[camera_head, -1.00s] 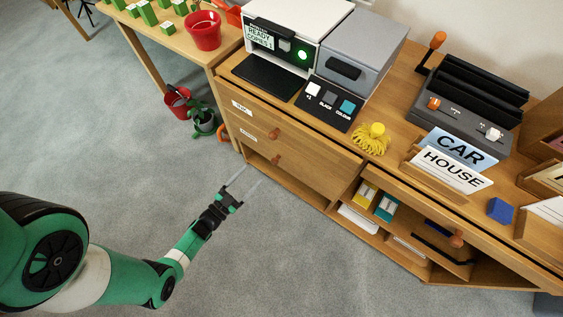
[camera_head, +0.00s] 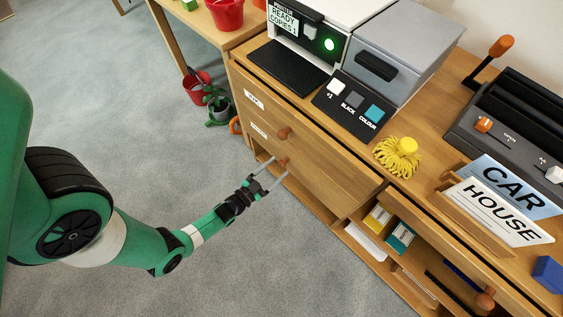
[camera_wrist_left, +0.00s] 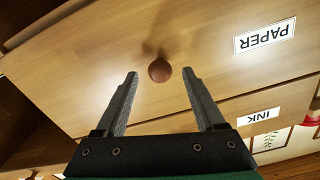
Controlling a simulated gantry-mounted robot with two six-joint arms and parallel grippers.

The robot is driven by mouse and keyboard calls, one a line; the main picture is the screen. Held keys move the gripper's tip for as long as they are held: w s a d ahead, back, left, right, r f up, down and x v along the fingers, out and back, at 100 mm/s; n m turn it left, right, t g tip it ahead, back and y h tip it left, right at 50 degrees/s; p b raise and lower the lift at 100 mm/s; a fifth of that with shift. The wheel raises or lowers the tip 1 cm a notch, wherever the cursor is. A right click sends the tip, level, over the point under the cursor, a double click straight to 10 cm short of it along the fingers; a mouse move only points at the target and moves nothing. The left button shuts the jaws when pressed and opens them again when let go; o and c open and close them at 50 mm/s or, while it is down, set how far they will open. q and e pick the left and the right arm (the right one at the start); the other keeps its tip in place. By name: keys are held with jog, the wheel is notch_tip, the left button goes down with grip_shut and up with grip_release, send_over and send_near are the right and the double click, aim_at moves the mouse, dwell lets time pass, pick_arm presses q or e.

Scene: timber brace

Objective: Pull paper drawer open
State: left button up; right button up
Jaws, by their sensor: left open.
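The paper drawer (camera_wrist_left: 90,62) has a plain wood front with a PAPER label (camera_wrist_left: 264,37), upside down in the left wrist view. Its round brown knob (camera_wrist_left: 159,70) appears between the fingertips of my left gripper (camera_wrist_left: 160,73), with a gap on each side. In the head view the left gripper (camera_head: 279,167) is open at the lower knob (camera_head: 282,163), its fingers pointing at the cabinet. I cannot tell how deep the knob sits between the fingers. The drawer looks closed. My right gripper is out of view.
The ink drawer (camera_head: 296,115), with its own knob (camera_head: 284,132), is directly above. A printer with a grey unit (camera_head: 400,50) and a yellow tufted object (camera_head: 397,157) stand on top. Open shelves are to the right. The carpet (camera_head: 150,130) before the cabinet is clear.

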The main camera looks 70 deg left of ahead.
aim_at(280, 166)
pick_arm(q)
jog(key=x, duration=0.3)
jog(key=shift+w, duration=0.1)
jog(key=shift+c, duration=0.2)
grip_shut()
dwell(1.2)
